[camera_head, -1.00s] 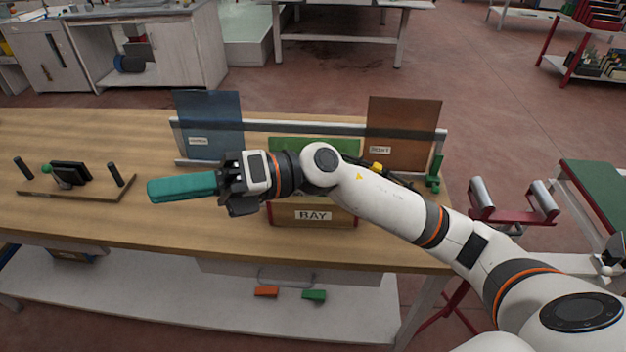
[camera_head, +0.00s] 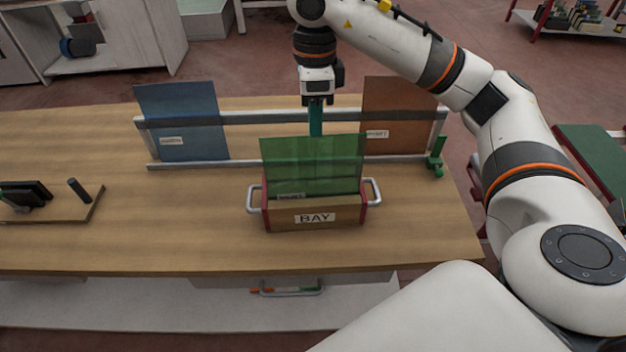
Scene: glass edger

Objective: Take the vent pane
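Three panes show: a blue one (camera_head: 182,115) at the left of a rail rack, a brown one (camera_head: 398,108) at its right, and a green one (camera_head: 312,165) upright in the wooden box marked BAY (camera_head: 345,216). Each bears a small label that I cannot read surely, so I cannot tell which is the vent pane. My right gripper (camera_head: 315,101) points down above the table behind the green pane. It is shut on a narrow teal piece (camera_head: 316,120), whose lower end is hidden behind the green pane. My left gripper is not in view.
The rack's dark rail (camera_head: 260,119) crosses the table behind the box. The box has metal handles at both sides. A wooden stand with black posts (camera_head: 80,190) is at the left. The wooden table (camera_head: 170,225) is clear between stand and box.

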